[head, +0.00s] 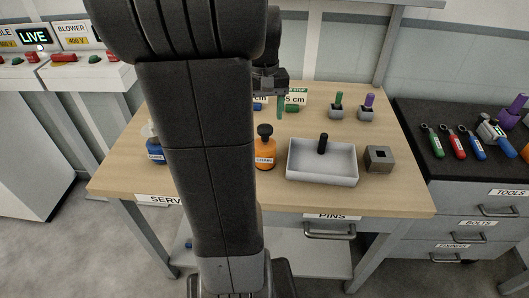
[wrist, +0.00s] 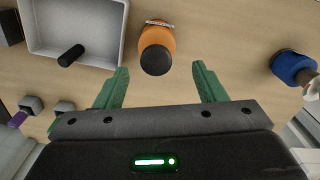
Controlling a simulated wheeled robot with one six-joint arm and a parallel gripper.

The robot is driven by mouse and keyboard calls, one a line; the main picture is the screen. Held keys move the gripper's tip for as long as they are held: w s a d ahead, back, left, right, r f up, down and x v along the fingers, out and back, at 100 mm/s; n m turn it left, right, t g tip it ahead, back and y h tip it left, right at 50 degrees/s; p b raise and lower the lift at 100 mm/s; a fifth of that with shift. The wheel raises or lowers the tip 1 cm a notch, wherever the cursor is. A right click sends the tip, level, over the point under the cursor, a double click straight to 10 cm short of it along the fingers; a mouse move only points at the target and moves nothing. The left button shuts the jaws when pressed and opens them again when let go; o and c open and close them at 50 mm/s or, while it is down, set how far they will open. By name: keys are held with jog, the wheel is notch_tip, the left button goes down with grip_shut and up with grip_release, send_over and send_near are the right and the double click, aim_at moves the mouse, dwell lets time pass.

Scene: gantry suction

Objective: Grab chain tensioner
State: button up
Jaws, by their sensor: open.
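I cannot tell for sure which thing is the chain tensioner. In the head view my gripper (head: 280,106) hangs over the rear of the table, behind the bottle. My own arm hides the table's left-middle part.
A grey tray (head: 320,179) holding a black peg (head: 322,144) sits right of the bottle, beside a grey block with a square hole (head: 379,159). Green and purple pegs (head: 367,103) stand in small blocks behind. Handled tools (head: 458,142) lie on the right bench.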

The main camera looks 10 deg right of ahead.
aim_at(265, 127)
notch_tip(265, 127, down, 2)
jog(key=shift+f, duration=0.25)
jog(key=shift+w+d+f, duration=0.1)
jog(key=shift+w+f, duration=0.05)
jog(key=shift+f, duration=0.7)
jog(key=shift+w+d+f, duration=0.1)
jog(key=shift+f, duration=0.7)
jog(key=shift+w+d+f, duration=0.1)
jog(key=shift+w+f, duration=0.05)
jog(key=shift+f, duration=0.7)
grip_shut()
